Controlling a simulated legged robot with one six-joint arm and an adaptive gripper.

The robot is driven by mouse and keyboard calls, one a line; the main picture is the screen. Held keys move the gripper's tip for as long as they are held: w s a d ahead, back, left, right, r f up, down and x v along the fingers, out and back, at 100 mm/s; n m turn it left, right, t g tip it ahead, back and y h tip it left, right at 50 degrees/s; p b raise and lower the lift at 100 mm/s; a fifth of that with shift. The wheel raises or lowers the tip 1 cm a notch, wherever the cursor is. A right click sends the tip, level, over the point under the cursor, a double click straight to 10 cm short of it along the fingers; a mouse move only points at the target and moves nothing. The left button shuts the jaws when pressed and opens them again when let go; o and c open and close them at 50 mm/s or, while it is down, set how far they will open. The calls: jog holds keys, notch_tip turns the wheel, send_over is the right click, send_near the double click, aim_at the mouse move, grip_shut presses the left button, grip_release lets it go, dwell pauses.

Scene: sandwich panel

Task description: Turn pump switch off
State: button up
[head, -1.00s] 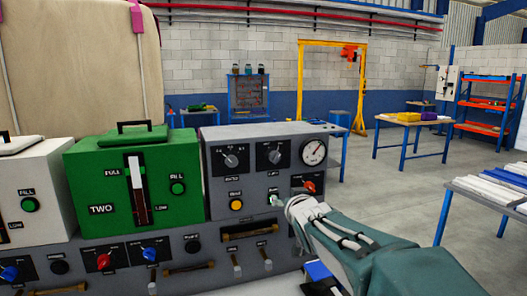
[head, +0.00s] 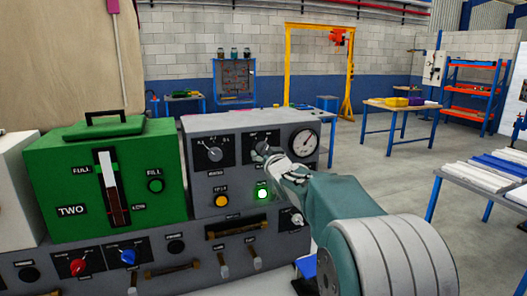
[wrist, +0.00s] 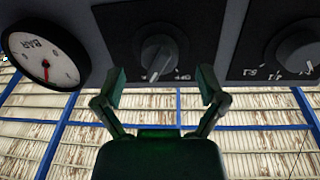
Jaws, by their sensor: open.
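The switch knob (wrist: 158,55), a dark round knob with a light pointer line and an "OFF" mark beside it, fills the middle of the wrist view. In the head view the same knob (head: 263,147) sits on the upper right of the grey control box, partly covered by my gripper (head: 272,158). My gripper (wrist: 163,90) is open, with one green finger on each side of the knob and slightly below it in the wrist view. The pointer leans toward the lower left there. I cannot tell whether the fingers touch the knob or read its full label.
A gauge (head: 305,142) is right of the knob, and another dial knob (head: 214,154) is left of it. A lit green button (head: 263,193) and a yellow button (head: 222,200) sit below. A green tank (head: 75,180) stands left.

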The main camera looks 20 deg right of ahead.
aim_at(265, 152)
jog(key=shift+w+d, duration=0.1)
jog(key=shift+w, duration=1.4)
jog(key=c, duration=1.2)
jog(key=shift+o, duration=0.2)
jog(key=n, duration=0.6)
jog(key=shift+n, duration=0.3)
jog(key=n+y, duration=0.1)
jog(key=n, duration=0.4)
jog(key=shift+f+n+t, duration=0.1)
jog(key=shift+n+t, duration=0.3)
